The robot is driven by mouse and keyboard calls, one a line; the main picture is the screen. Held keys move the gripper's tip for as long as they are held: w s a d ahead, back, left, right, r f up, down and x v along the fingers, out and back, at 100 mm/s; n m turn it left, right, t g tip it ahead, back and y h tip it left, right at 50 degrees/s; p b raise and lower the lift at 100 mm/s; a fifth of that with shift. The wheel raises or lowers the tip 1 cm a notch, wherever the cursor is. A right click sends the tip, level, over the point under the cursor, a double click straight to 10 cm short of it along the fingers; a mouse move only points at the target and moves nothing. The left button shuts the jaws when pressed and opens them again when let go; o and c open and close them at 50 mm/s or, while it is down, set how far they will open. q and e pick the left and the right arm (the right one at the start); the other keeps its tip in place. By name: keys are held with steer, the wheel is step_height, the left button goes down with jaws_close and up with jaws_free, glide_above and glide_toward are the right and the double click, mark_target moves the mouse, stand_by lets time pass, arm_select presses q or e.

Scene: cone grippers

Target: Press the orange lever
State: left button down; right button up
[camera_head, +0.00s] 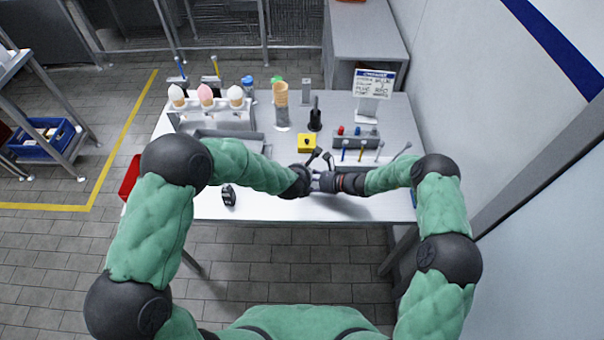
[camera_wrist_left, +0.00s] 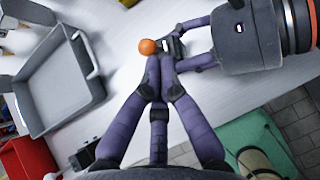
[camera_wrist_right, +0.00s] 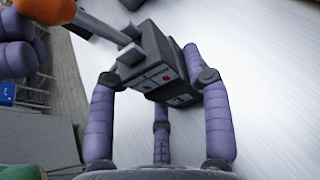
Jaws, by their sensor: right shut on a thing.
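In the right wrist view a dark box-shaped switch (camera_wrist_right: 155,62) with small red and green marks sits between the fingers of my right gripper (camera_wrist_right: 160,78), which is shut on it. A grey lever arm (camera_wrist_right: 105,27) runs from the switch to an orange knob (camera_wrist_right: 45,8) at the upper left. In the left wrist view the orange knob (camera_wrist_left: 147,46) lies just beyond the tips of my left gripper (camera_wrist_left: 160,80). The left fingertips are drawn together; whether they touch the knob is unclear. In the head view both grippers meet over the table's front part, and the switch is mostly hidden.
A small black object (camera_head: 229,195) lies near the front edge.

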arm_select(q)
steer(key=shift+w+d+r, duration=0.3)
steer(key=shift+w+r, duration=0.2)
steer(key=shift+w, duration=0.3)
steer(key=shift+r, duration=0.1)
stand_by(1.2)
steer(key=shift+r, duration=0.7)
steer(key=s+f+v, duration=0.1)
steer(key=v, duration=1.2)
